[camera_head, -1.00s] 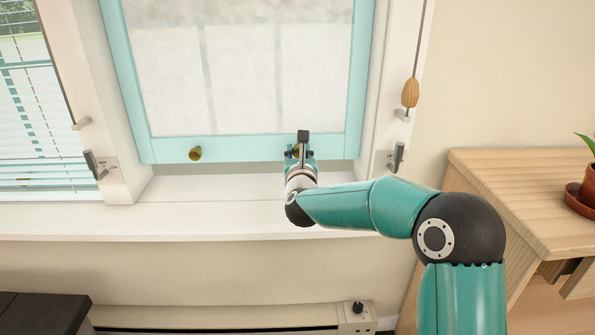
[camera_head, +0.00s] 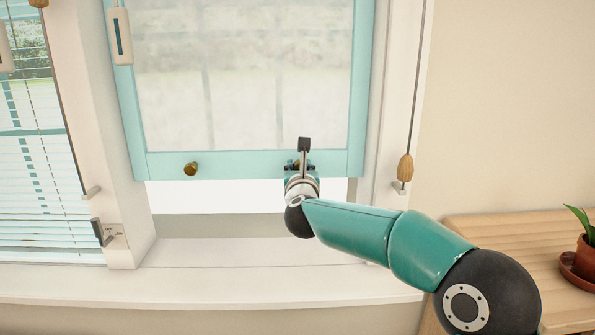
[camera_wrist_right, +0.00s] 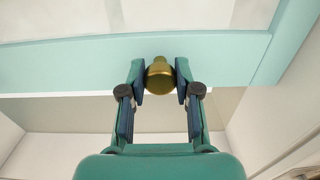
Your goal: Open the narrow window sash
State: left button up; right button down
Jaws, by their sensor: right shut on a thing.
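The narrow window sash (camera_head: 235,163) has a light teal frame around a frosted pane. Its bottom rail stands above the sill with a bright gap under it. A brass knob (camera_head: 191,169) sits on the left of the rail, free. My right gripper (camera_head: 299,168) is at the right end of the rail. In the right wrist view its two fingers are shut on the second brass knob (camera_wrist_right: 159,80), one on each side. In the head view my gripper mostly hides this knob. My left gripper is not in view.
The white sill (camera_head: 230,258) below is clear. A cord with a wooden pull (camera_head: 405,168) hangs at the right of the frame. A wooden cabinet (camera_head: 480,228) with a potted plant (camera_head: 588,255) stands at the right. Blinds (camera_head: 40,170) cover the window at left.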

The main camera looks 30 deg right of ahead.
jog(key=c, duration=0.8)
grip_release()
jog(key=shift+a, duration=0.1)
jog(key=v, duration=1.1)
jog(key=shift+s+a+f, duration=0.1)
jog(key=shift+s+a, duration=0.05)
jog(key=shift+s, duration=0.25)
